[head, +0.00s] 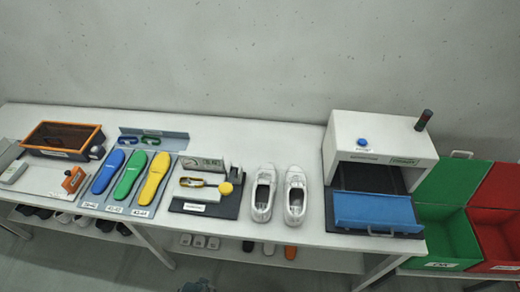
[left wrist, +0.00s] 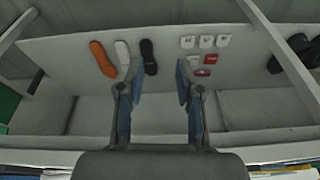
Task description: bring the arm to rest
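My left gripper (left wrist: 158,75) shows in the left wrist view with its two fingers apart and nothing between them. It is low, facing the shelf under the table (left wrist: 230,60), and does not appear to touch anything. In the head view only a small dark bluish part shows at the bottom edge, below the table front; I cannot tell for certain whether it is this gripper. My right gripper is in neither view.
On the table (head: 300,225) stand a pair of white shoes (head: 263,192), blue, green and yellow insoles (head: 130,174), an orange-rimmed box (head: 62,137) and a white machine (head: 380,135) with a blue tray. Green (head: 440,240) and red (head: 495,240) bins stand right.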

